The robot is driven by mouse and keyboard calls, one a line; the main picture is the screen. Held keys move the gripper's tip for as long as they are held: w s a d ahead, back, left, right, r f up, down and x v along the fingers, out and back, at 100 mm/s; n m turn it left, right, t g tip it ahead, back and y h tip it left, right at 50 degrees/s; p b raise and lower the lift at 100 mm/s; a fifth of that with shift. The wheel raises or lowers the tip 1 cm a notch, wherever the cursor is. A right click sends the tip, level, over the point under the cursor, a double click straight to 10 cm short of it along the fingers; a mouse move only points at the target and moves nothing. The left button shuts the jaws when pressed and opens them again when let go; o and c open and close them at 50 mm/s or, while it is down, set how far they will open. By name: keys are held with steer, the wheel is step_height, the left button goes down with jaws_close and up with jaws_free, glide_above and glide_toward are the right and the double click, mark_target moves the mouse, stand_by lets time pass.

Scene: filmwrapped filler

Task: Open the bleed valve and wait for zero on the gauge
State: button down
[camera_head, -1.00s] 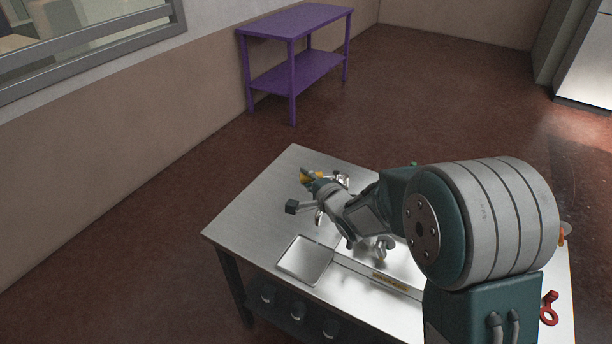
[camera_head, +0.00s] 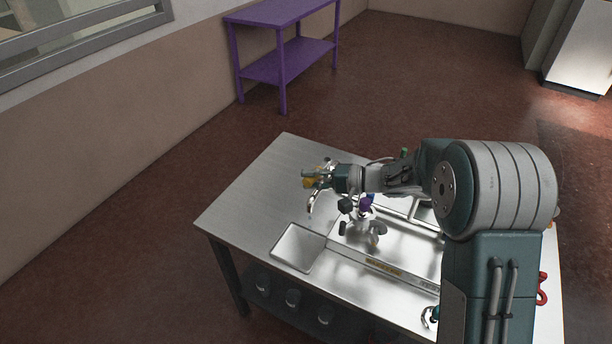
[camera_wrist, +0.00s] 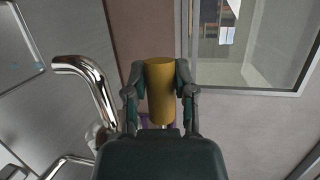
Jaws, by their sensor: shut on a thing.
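My gripper (camera_head: 318,177) is above the far left part of the steel bench. In the wrist view its two fingers (camera_wrist: 160,74) are closed on the sides of a yellow cylinder (camera_wrist: 161,92). The yellow piece also shows small in the head view (camera_head: 309,183). I cannot tell whether it is the bleed valve's handle. A curved chrome pipe (camera_wrist: 88,75) stands left of the gripper in the wrist view, apart from it. No gauge dial can be made out in either view.
The steel bench (camera_head: 240,205) carries a shallow square tray (camera_head: 299,248), a purple knob (camera_head: 366,202), a black knob (camera_head: 345,204) and metal fittings. A red piece (camera_head: 542,288) is at the right edge. A purple table (camera_head: 282,12) stands behind by the wall. The bench's left side is clear.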

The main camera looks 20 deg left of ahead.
steer(key=shift+s+d+f+n+g+h, duration=0.15)
steer(key=shift+d+n+g, duration=0.15)
steer(key=shift+g, duration=0.15)
steer(key=shift+w+d+f+n+g+h, duration=0.15)
steer(key=shift+n+g, duration=0.15)
steer(key=shift+g, duration=0.15)
steer(key=shift+s, duration=0.1)
steer(key=shift+c, duration=2.2)
jaws_free()
steer(key=shift+r, duration=0.1)
steer(key=shift+r, duration=0.1)
